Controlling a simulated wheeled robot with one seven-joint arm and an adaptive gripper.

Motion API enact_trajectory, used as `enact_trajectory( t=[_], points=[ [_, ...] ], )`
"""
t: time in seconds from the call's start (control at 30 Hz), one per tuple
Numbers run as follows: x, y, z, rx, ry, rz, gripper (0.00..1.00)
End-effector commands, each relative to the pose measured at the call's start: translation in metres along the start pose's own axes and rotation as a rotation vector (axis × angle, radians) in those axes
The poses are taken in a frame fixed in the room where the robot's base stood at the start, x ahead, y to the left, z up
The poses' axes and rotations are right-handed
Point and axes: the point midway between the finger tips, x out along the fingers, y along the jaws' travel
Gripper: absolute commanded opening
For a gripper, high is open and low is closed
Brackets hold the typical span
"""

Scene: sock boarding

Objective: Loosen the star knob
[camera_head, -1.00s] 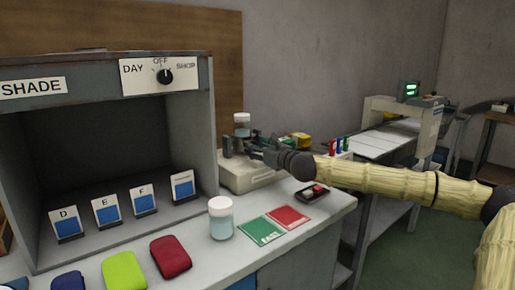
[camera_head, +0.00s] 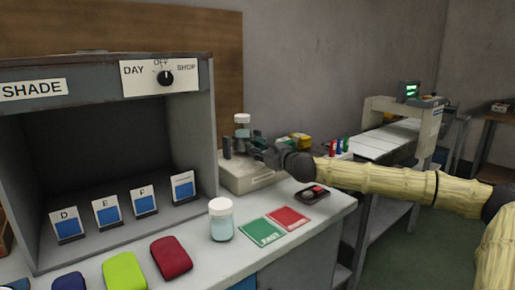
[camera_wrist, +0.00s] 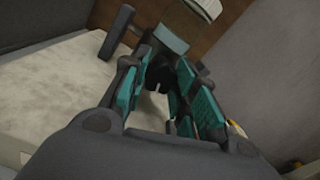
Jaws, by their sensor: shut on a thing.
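The star knob (camera_wrist: 159,77) is a small black shape between my fingers in the wrist view, partly covered by them. My gripper (camera_wrist: 166,66) is shut on it, with teal-padded fingers on either side. In the head view my gripper (camera_head: 259,147) is at the pale machine (camera_head: 238,180) at the back of the bench; the knob is hidden there. A clear jar with a white lid (camera_head: 242,124) sits upright on this machine, just behind my gripper. The jar also shows at the top of the wrist view (camera_wrist: 185,30).
A dark upright post (camera_wrist: 117,33) stands left of my fingers. In front are a lidded jar (camera_head: 221,222), green and red cards (camera_head: 263,231) and a small dark tray (camera_head: 313,193). The shade booth (camera_head: 206,130) stands left; yellow items (camera_head: 297,140) lie behind my wrist.

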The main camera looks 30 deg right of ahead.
Motion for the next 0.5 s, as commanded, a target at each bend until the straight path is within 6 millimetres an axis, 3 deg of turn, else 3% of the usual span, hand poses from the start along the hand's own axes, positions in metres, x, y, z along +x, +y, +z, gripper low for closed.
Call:
enact_trajectory(
  t=[0.5],
  points=[
    [0.0005,-0.0021,0.0029,-0.491,0.0,-0.003,0.04]
  ],
)
